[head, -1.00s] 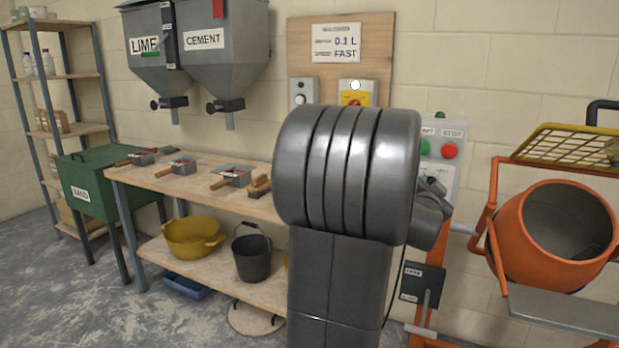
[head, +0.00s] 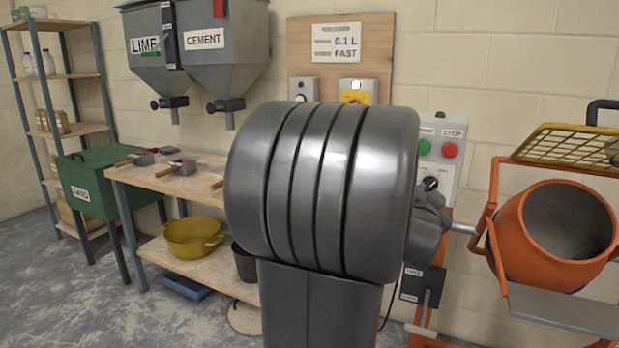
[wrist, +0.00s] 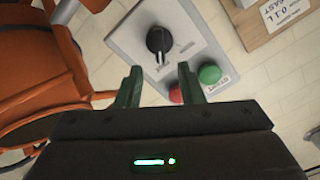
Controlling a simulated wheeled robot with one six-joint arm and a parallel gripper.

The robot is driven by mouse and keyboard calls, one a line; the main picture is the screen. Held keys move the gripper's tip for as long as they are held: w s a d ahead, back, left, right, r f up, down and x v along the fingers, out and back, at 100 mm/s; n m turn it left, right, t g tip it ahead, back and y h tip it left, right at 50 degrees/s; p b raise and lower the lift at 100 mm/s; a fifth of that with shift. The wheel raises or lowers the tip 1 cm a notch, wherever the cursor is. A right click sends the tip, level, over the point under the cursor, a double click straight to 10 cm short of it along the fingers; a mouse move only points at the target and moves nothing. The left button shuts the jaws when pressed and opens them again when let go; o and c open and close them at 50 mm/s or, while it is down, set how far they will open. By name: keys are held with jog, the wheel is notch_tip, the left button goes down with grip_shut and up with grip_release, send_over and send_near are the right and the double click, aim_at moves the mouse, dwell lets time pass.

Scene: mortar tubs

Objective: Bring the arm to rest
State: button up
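My gripper (wrist: 159,84) shows in the wrist view with its two fingers apart and nothing between them. Beyond the fingertips is a grey control panel (wrist: 138,38) with a black knob (wrist: 159,40), a red button (wrist: 176,95) and a green button (wrist: 209,73). The fingers overlap the panel's lower part in the picture; I cannot tell the gap, but no contact shows. In the head view my arm (head: 325,190) fills the middle and hides my gripper. The same panel (head: 449,165) stands just right of it.
The orange mixer (head: 520,250) with a yellow grate (head: 570,143) is at the right. A workbench (head: 140,178) with scoops stands left, below the lime hopper (head: 150,75) and cement hopper (head: 232,70). A green sand box (head: 90,180) and shelf (head: 75,75) are farther left.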

aim_at(431, 185)
jog(key=v, duration=0.7)
jog(key=x, duration=1.3)
jog(key=shift+w+d, duration=0.1)
jog(key=shift+w, duration=0.15)
jog(key=p, duration=0.1)
jog(key=n+p, duration=0.1)
jog(key=shift+s+r+p, duration=0.15)
jog(key=shift+r+p, duration=0.1)
jog(key=shift+p, duration=0.05)
jog(key=n+p, duration=0.1)
jog(key=p, duration=0.1)
jog(key=n+p, duration=0.3)
jog(key=shift+a+n+p, duration=0.25)
jog(key=shift+n+p, duration=0.05)
jog(key=shift+p, duration=0.1)
jog(key=n+p, duration=0.2)
jog(key=p, duration=0.1)
jog(key=shift+f+n+p, duration=0.15)
jog(key=shift+n+p, duration=0.2)
jog(key=shift+n, duration=0.05)
jog(key=shift+a+f, duration=0.1)
jog(key=shift+a, duration=0.1)
